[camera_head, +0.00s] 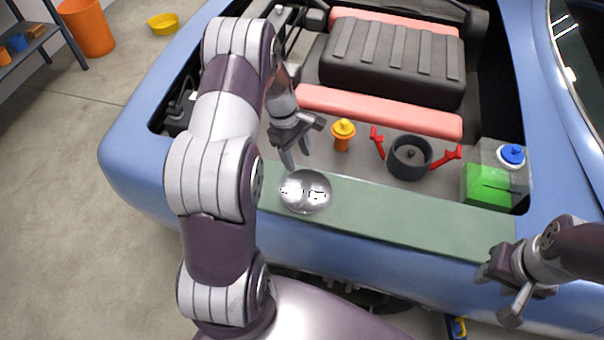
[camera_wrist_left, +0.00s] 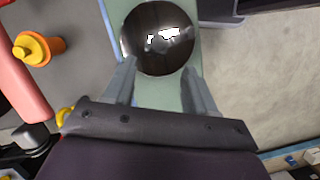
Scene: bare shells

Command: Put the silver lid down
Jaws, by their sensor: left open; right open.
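The silver lid (camera_head: 306,192) is a shiny round dome lying on the green strip (camera_head: 400,216) along the car's near edge. In the left wrist view the lid (camera_wrist_left: 158,38) sits just beyond the fingertips, dark and reflective. My left gripper (camera_head: 297,158) is open and empty, just behind and above the lid in the head view; its fingers also show in the left wrist view (camera_wrist_left: 160,84), spread apart with green strip between them. My right gripper (camera_head: 500,300) is open and empty at the lower right, over the blue car body.
An orange container with a yellow cap (camera_head: 343,134) stands behind the lid. A dark round pot (camera_head: 409,158) with red handles (camera_head: 446,158) is to its right. A green box (camera_head: 487,188) and a blue-capped clear container (camera_head: 511,156) lie farther right. Green strip right of the lid is clear.

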